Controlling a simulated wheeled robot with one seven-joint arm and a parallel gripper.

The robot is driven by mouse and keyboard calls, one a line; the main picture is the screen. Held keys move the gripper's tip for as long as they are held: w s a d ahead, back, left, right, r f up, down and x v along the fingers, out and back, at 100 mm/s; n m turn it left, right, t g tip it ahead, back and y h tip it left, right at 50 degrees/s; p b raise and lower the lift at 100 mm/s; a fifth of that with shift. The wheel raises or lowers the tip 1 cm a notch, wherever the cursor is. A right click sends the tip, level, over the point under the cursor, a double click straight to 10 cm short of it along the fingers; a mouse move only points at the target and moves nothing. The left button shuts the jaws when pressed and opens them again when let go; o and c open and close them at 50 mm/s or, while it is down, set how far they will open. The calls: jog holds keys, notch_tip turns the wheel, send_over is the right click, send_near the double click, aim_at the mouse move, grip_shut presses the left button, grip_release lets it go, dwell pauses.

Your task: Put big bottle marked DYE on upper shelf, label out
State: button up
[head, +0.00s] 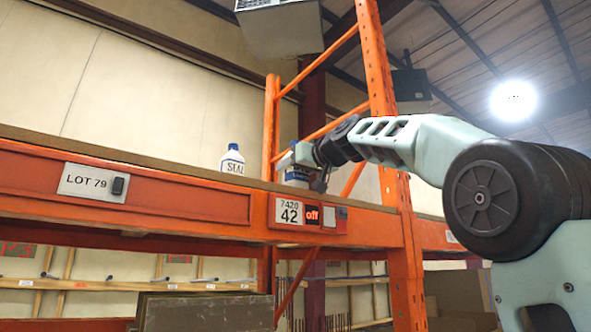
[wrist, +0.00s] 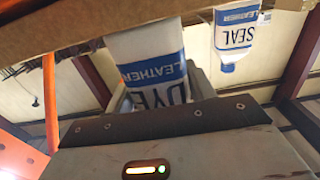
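The big white bottle marked DYE (wrist: 150,72), with a blue LEATHER band, is at the upper shelf (head: 120,155). In the head view, part of the bottle (head: 297,180) shows below my gripper (head: 296,163), behind the shelf's front beam. In the wrist view it appears inverted, its base close to the brown shelf board and its label facing the camera. My gripper (wrist: 162,98) is around the bottle's upper part, with a grey finger at each side, and looks shut on it. I cannot tell whether the base touches the shelf.
A white SEAL bottle (head: 232,160) with a blue cap stands on the same shelf to the left, label outward, apart from the DYE bottle. An orange rack upright (head: 381,90) stands close on the right. Shelf space left of SEAL looks clear.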

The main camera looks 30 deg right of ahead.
jog(key=o, duration=0.3)
jog(key=shift+s, duration=0.15)
jog(key=s+b, duration=0.9)
jog(key=s, duration=0.8)
jog(key=shift+d, duration=0.3)
jog(key=shift+s, duration=0.15)
jog(key=s+b, duration=0.1)
jog(key=s, duration=0.8)
jog(key=shift+s+d+r+b, duration=0.2)
jog(key=shift+s+r+b, duration=0.05)
jog(key=shift+s+b, duration=0.15)
jog(key=shift+w+f, duration=0.1)
